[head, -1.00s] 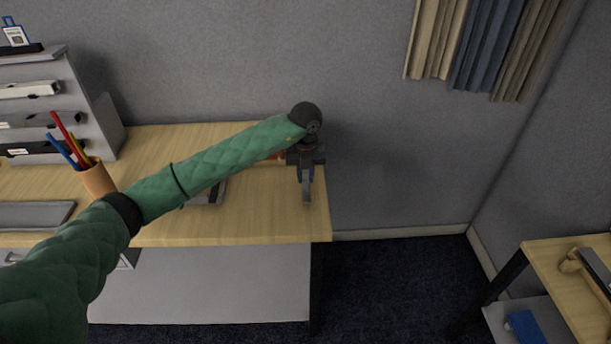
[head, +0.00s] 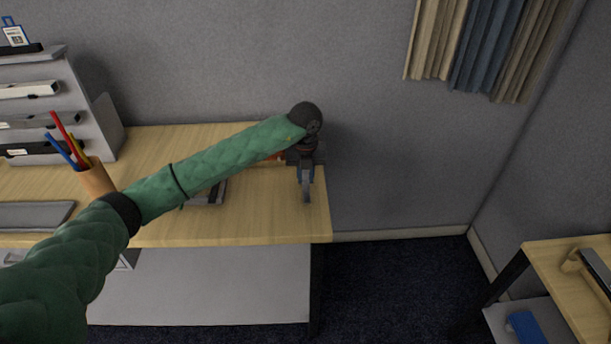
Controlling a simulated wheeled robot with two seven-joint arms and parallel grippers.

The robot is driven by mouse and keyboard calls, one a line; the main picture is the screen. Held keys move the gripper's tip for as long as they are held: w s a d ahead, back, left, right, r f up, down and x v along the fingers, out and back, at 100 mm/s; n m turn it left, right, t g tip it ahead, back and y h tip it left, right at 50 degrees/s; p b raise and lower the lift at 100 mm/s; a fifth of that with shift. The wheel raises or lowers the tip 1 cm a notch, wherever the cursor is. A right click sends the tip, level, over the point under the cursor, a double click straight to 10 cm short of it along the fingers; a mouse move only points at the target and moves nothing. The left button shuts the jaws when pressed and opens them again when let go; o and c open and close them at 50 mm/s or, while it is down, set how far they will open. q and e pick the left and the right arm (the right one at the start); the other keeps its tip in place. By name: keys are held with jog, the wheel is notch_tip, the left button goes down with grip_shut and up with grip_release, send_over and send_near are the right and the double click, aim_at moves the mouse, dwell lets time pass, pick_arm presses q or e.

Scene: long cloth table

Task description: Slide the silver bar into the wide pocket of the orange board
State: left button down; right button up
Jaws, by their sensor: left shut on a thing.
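My left gripper (head: 306,193) points down above the right end of the long table and is shut on a slim grey piece, which I take for the silver bar. The bar is hard to tell apart from the grey fingers. A small orange patch (head: 277,156) shows just left of my wrist, behind my green sleeve. It may be part of the orange board; the rest of it and its pockets are hidden. I cannot tell whether the bar touches anything. My right gripper is not in view.
A grey-and-dark flat item (head: 212,192) lies partly under my forearm. An orange pen cup (head: 97,180), a grey slab (head: 36,215) and a grey tiered rack (head: 70,85) stand left on the wooden table (head: 265,226). A second table (head: 575,262) is at right.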

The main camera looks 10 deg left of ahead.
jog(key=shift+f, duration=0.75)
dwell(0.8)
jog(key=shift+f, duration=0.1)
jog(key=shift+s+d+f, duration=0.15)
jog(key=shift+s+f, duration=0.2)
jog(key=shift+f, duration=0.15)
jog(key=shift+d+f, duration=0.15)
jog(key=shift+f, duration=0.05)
pick_arm(q)
jog(key=shift+w+b, duration=0.1)
jog(key=shift+b, duration=0.2)
jog(key=shift+w, duration=0.3)
jog(key=shift+a, duration=0.1)
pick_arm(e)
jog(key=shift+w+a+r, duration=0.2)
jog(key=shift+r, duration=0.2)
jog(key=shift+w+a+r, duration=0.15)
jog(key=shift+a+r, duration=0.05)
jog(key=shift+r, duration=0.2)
